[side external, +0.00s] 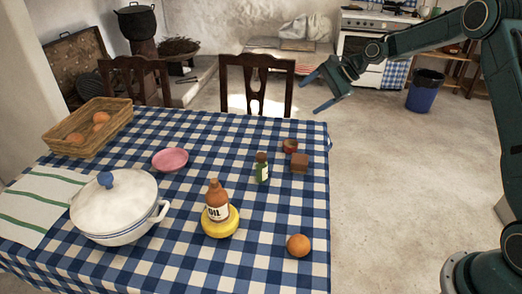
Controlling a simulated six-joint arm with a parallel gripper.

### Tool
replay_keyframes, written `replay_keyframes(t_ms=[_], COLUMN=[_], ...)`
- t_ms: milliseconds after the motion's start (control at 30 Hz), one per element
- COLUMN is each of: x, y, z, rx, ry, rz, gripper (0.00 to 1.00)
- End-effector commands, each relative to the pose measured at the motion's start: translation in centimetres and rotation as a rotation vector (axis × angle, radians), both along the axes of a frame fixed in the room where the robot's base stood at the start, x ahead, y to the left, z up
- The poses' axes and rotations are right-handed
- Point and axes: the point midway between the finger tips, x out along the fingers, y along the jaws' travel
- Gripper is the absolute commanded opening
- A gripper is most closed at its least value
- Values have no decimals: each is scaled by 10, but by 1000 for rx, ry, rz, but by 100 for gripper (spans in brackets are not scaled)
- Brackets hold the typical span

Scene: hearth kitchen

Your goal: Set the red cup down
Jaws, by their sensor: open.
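A small red cup (290,146) with a dark top stands on the checked tablecloth near the table's right edge. A brown block (299,162) is just in front of it and appears close to it. My gripper (310,96) is open and empty. It is in the air above and behind the cup, near the table's back right corner, clear of everything.
A green bottle (262,168) stands left of the block. An oil bottle (216,202) is on a yellow round base (221,227). A pink plate (170,159), white pot (114,212), basket (92,140) and orange (298,245) share the table. A chair (257,75) stands behind.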

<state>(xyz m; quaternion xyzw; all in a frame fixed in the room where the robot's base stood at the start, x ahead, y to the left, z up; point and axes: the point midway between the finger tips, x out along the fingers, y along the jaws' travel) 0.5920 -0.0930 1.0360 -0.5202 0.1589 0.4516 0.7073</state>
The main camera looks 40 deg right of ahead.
Motion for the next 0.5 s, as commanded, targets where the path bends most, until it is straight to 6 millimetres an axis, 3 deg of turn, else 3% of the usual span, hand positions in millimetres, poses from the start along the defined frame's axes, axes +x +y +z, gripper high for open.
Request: replay_keyframes(t_ms=[200, 500], x=[-34, -94], y=[28, 60], z=[47, 95], rx=[-190, -435], ry=[-62, -129], rz=[136, 325], gripper=[75, 75])
